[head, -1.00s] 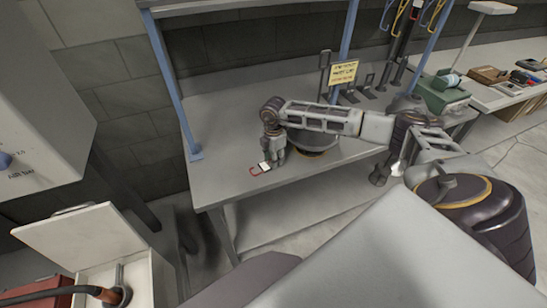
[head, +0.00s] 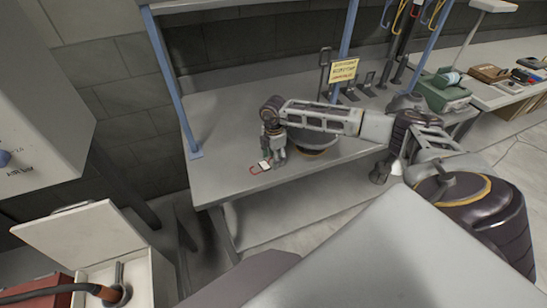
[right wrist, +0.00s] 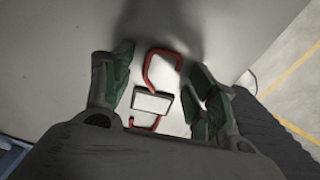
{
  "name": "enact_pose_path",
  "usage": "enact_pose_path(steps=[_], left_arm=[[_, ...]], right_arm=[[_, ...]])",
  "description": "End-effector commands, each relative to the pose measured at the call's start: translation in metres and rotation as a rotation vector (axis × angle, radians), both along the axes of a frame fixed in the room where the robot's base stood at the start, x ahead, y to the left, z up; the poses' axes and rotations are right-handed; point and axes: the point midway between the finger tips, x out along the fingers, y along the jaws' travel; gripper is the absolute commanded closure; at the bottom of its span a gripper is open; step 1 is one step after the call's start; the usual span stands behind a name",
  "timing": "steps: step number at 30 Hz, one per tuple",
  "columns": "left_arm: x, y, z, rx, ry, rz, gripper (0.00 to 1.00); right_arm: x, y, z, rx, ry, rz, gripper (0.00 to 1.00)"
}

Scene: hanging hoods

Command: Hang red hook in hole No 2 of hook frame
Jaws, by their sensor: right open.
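The red hook (head: 255,170) lies on the grey table near its front left edge, with a white tag (head: 264,165) at its middle. In the right wrist view the red hook (right wrist: 162,62) lies between my open fingers, its white tag (right wrist: 152,101) across the middle. My right gripper (head: 275,156) points down at the table just beside the hook. In the right wrist view my right gripper (right wrist: 158,97) has its fingers either side of the hook, apart from it. My left gripper is not in view. The numbered holes of the hook frame cannot be made out.
The table (head: 225,118) has blue posts (head: 176,90) at its sides. A round bowl (head: 315,140) sits behind my right arm. A yellow sign (head: 344,71) stands at the back. A green box (head: 440,92) and several items lie to the right. The table's left part is clear.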

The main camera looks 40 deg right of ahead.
Motion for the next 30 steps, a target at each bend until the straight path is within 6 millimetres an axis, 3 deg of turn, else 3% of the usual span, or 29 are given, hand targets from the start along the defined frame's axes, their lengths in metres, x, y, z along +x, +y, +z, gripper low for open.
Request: enact_pose_path(steps=[11,21,30], left_arm=[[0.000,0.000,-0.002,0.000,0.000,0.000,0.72],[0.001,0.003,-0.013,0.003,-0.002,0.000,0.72],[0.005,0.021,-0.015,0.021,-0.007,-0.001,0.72]], right_arm=[[0.001,0.000,0.009,0.001,-0.003,0.000,0.42],[-0.001,0.001,0.054,0.000,-0.004,0.001,0.42],[-0.001,0.001,0.100,0.000,-0.004,0.000,0.42]])
